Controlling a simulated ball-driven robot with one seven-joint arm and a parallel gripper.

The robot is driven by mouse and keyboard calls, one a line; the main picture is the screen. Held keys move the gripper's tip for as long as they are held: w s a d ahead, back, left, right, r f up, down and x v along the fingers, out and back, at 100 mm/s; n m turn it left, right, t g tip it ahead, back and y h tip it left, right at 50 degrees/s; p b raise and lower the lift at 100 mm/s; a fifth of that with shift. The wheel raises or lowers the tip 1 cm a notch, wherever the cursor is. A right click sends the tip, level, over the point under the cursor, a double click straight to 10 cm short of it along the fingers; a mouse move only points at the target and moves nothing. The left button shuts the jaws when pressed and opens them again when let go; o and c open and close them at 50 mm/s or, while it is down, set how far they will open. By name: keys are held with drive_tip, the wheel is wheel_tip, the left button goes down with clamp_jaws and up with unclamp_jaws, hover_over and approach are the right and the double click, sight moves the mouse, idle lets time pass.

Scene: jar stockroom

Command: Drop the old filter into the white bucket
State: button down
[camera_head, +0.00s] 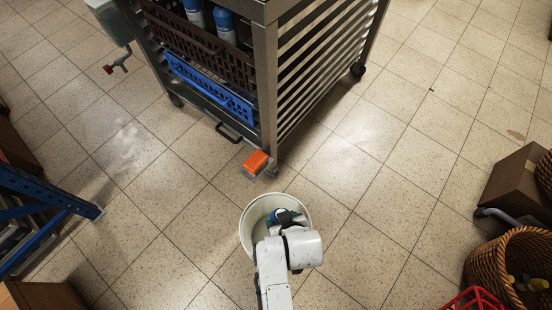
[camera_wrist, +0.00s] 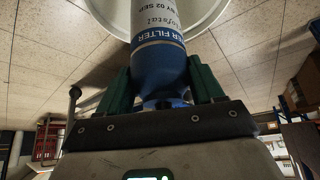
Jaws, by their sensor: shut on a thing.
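The old filter (camera_wrist: 160,55) is a white and blue cylinder with "FILTER" printed on it. In the wrist view my gripper (camera_wrist: 160,85) is shut on its blue end, with a green finger on each side. The white bucket (camera_head: 247,233) stands on the tiled floor in the head view. My gripper (camera_head: 285,217) is over the bucket there, and my arm hides part of its rim and inside. A blue bit of the filter (camera_head: 277,214) shows within the bucket's outline. The bucket's pale rim (camera_wrist: 210,15) also shows beyond the filter in the wrist view. I cannot tell how deep the filter is.
A metal rack trolley (camera_head: 262,80) with brown and blue crates stands beyond the bucket. An orange block (camera_head: 256,162) is at its near corner. A wicker basket (camera_head: 480,262) and a cardboard box (camera_head: 515,185) are at the right. Floor on both sides of the bucket is clear.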

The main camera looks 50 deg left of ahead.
wheel_tip(320, 180, down, 3)
drive_tip(key=shift+f+b, duration=0.1)
drive_tip(key=shift+b, duration=1.15)
drive_tip(key=shift+c, duration=2.2)
unclamp_jaws()
drive_tip(key=o, duration=0.4)
drive_tip(key=shift+c, duration=0.2)
drive_tip(key=shift+d, duration=0.1)
drive_tip(key=p+v, duration=0.4)
drive_tip(key=v, duration=0.6)
drive_tip(key=shift+r+p, duration=0.35)
